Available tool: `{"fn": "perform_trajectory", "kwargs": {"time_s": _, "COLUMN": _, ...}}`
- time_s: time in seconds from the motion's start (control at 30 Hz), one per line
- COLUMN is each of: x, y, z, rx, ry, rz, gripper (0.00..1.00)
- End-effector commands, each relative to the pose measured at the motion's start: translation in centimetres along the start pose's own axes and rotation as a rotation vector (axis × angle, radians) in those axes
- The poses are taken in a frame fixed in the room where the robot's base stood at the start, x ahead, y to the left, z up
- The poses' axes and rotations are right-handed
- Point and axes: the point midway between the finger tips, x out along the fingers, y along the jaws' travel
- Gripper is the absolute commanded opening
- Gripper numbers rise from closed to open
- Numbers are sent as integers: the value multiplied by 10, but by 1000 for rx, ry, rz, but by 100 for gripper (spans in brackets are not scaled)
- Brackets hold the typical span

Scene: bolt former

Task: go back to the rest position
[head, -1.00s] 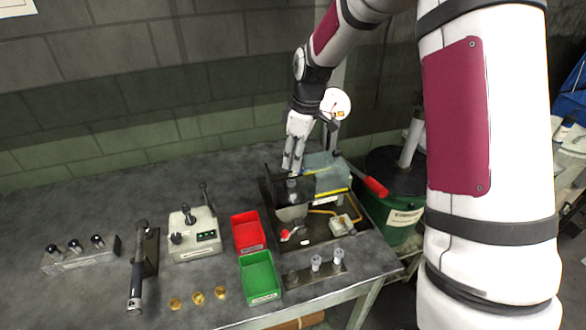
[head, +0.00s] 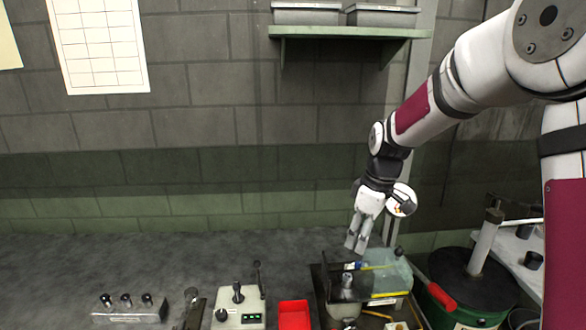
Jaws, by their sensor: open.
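My gripper (head: 357,246) hangs at the end of my arm, right of the middle in the head view. Its fingers point down and are open, above the bolt former machine (head: 340,285). I see nothing between the fingers. The machine has a dark guard plate, a translucent bluish box (head: 388,272) and a lever with a red handle (head: 441,296). Its lower part is cut off by the frame edge.
A red bin (head: 294,315), a grey control box (head: 240,306) and a rack with several dark-topped pieces (head: 130,312) stand on the bench (head: 200,257). A green drum (head: 468,306) is at the right. A shelf (head: 345,31) with grey trays hangs on the wall.

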Motion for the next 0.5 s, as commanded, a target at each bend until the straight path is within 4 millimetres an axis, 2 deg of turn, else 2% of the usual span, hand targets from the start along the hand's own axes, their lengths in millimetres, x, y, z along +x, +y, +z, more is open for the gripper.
{"fn": "perform_trajectory", "kwargs": {"time_s": 0.03, "x": -17, "y": -8, "z": 2, "rx": 22, "ry": 1, "rz": 23, "gripper": 42}}
{"fn": "perform_trajectory", "kwargs": {"time_s": 0.2, "x": -70, "y": -43, "z": 18, "rx": 154, "ry": 10, "rz": 99, "gripper": 42}}
{"fn": "perform_trajectory", "kwargs": {"time_s": 0.5, "x": -139, "y": -114, "z": 61, "rx": 415, "ry": 80, "rz": 208, "gripper": 42}}
